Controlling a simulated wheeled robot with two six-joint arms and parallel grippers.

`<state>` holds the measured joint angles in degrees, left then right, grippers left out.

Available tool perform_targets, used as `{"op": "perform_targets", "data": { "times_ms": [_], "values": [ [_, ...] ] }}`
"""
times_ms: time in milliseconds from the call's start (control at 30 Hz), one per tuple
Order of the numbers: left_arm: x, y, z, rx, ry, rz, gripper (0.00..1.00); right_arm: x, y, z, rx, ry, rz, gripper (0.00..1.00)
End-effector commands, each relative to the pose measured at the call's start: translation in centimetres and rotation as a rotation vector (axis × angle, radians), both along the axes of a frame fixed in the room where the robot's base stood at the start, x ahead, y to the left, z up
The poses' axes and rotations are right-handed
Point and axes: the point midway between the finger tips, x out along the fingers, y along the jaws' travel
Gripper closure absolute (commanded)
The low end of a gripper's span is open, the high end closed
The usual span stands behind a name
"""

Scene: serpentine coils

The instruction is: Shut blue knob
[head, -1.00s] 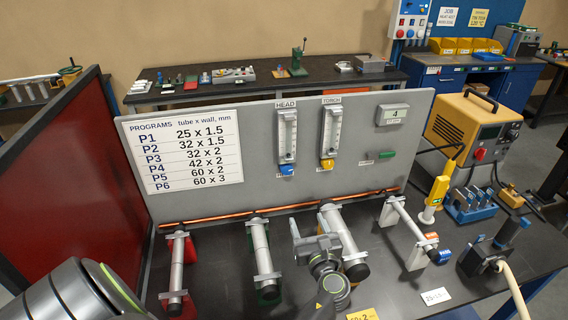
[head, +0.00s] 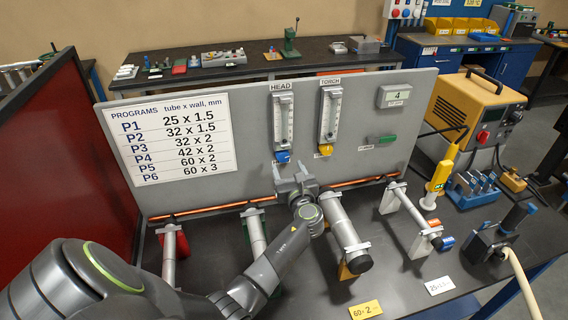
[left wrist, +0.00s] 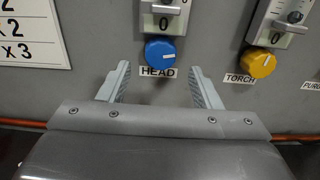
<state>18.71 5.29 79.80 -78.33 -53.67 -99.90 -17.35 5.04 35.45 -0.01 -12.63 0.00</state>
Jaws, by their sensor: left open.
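The blue knob (head: 282,157) sits at the bottom of the HEAD flow meter (head: 283,120) on the grey panel. In the left wrist view the blue knob (left wrist: 160,51) has a white pointer mark turned toward the right, with the HEAD label just below it. My left gripper (head: 292,175) is open and empty, just below the knob in the head view. In the left wrist view its two fingers (left wrist: 160,82) stand on either side below the knob, apart from it. My right gripper is not in view.
A yellow knob (head: 325,150) under the TORCH meter (head: 329,115) is to the right; it also shows in the left wrist view (left wrist: 261,63). A copper tube (head: 350,182) runs along the panel's foot. Steel tubes on stands (head: 342,228) fill the bench below.

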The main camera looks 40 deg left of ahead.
Motion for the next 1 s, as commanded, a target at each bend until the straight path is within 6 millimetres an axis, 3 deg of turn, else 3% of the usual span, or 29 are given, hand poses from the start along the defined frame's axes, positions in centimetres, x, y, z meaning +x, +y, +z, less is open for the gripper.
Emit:
{"op": "perform_targets", "data": {
  "times_ms": [100,300,667,1000],
  "values": [
    [1.5,1.8,-0.2,0.003,-0.001,0.0,0.42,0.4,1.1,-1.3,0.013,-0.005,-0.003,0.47],
    [3.0,3.4,-0.2,0.001,-0.001,-0.001,0.42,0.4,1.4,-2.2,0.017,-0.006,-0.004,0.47],
    [3.3,3.9,0.0,-0.001,0.001,-0.001,0.42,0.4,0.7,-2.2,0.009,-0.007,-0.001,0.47],
    [3.3,3.8,-0.1,-0.001,0.001,-0.001,0.84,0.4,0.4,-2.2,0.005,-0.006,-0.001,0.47]
  ]
}}
